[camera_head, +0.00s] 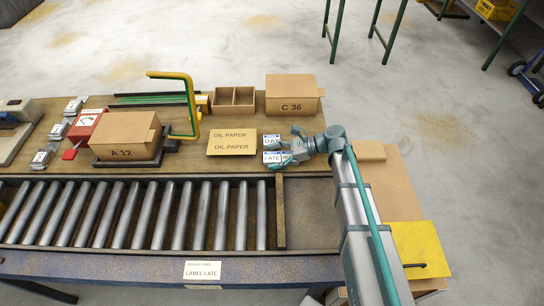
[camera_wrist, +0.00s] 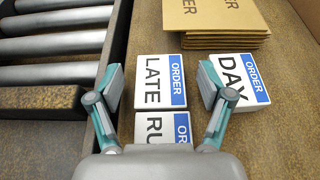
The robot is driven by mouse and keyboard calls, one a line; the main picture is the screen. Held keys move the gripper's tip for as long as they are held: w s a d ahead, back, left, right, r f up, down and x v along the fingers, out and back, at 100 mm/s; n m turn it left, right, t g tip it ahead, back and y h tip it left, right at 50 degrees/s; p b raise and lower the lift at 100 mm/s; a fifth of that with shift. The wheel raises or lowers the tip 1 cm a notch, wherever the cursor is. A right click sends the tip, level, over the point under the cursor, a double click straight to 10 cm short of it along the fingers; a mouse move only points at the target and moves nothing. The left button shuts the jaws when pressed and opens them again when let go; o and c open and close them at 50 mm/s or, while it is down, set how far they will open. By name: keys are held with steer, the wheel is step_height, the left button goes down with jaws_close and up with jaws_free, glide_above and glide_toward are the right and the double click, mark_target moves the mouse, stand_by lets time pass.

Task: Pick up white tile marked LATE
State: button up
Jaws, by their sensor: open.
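The white tile marked LATE (camera_wrist: 161,83) has a blue ORDER band and lies on the bench; it also shows in the head view (camera_head: 272,158). In the wrist view it lies ahead of and between the two fingers of my gripper (camera_wrist: 160,98), which is open and empty. A tile marked RU (camera_wrist: 162,126) lies just nearer my palm, partly hidden by the gripper. A tile marked DAY (camera_wrist: 239,78) lies to the right, with the right finger over its near left corner. In the head view my gripper (camera_head: 288,146) is low at the tiles' right side.
Oil paper envelopes (camera_head: 232,142) lie stacked beside the tiles. The roller conveyor (camera_head: 140,215) with its raised rim runs along the front. A box marked C 36 (camera_head: 292,92) and an open divided box (camera_head: 233,98) stand behind. A card reads LABEL LATE (camera_head: 202,270).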

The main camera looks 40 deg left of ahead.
steer(key=shift+s+a+f, duration=0.15)
steer(key=shift+s+a, duration=0.05)
steer(key=shift+a, duration=0.05)
steer(key=c, duration=1.2)
steer(key=shift+c, duration=0.3)
